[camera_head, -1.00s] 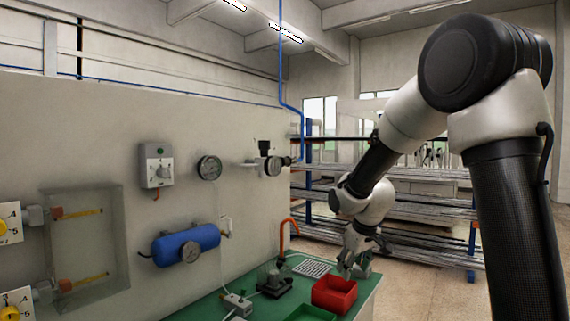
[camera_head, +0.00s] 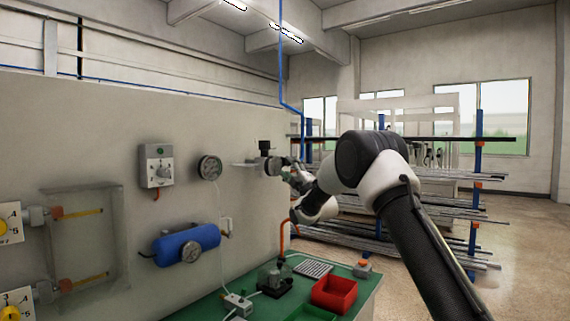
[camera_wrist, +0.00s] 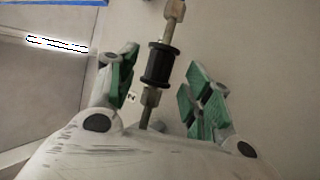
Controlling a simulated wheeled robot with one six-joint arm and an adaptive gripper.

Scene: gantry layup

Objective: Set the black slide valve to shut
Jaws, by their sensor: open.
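The black slide valve (camera_wrist: 159,66) shows in the wrist view as a ribbed black sleeve on a thin brass pipe with hex fittings at both ends. My gripper (camera_wrist: 162,88) is open, with its green-padded fingers on either side of the valve and a visible gap to each. In the head view my gripper (camera_head: 290,168) is up at the wall by the fitting with the black top. There the valve is too small and covered to make out clearly.
A wall fitting (camera_head: 265,148), a round gauge (camera_head: 210,167) and a grey switch box (camera_head: 156,166) are on the wall. A rack (camera_head: 473,200) stands behind my arm.

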